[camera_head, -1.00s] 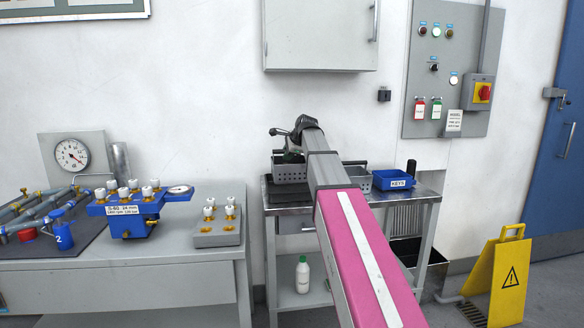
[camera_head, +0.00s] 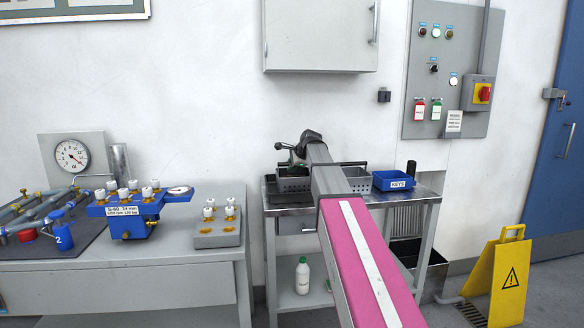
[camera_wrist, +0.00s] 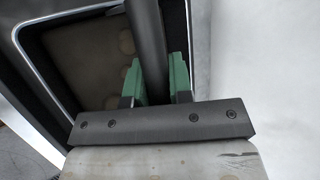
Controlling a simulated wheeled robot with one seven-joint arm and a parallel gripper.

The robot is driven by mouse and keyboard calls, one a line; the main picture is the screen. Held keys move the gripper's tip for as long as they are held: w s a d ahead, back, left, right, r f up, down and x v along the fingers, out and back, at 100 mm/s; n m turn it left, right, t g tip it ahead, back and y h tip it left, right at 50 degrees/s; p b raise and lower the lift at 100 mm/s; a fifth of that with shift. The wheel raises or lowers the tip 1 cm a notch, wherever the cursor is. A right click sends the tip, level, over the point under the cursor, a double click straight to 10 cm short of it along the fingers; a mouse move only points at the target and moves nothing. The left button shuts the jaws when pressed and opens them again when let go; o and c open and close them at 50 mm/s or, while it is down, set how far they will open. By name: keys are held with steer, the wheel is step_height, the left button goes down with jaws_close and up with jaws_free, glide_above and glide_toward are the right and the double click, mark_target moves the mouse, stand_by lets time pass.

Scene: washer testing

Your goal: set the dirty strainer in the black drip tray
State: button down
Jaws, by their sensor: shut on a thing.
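The dirty strainer is a grey perforated basket (camera_head: 294,185) on the left of the metal trolley. In the wrist view its stained brown inside (camera_wrist: 85,55) shows within a pale rim. My gripper (camera_wrist: 156,78) has green fingers shut on the strainer's dark bar handle (camera_wrist: 147,30). In the head view my gripper (camera_head: 292,160) is just above the basket, partly hidden by my arm. The black drip tray (camera_head: 289,203) is a low dark shape directly under the strainer. The strainer is low at the tray; I cannot tell whether it touches its floor.
A second grey basket (camera_head: 357,182) with a black handle stands to the right, partly behind my arm. A blue KEYS box (camera_head: 393,181) is beside it. A white bottle (camera_head: 302,275) stands on the lower shelf. A bench (camera_head: 120,270) with test gear is at left.

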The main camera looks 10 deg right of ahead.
steer(key=c, duration=1)
jaws_free()
steer(key=v, duration=1.2)
steer(key=shift+r, duration=0.1)
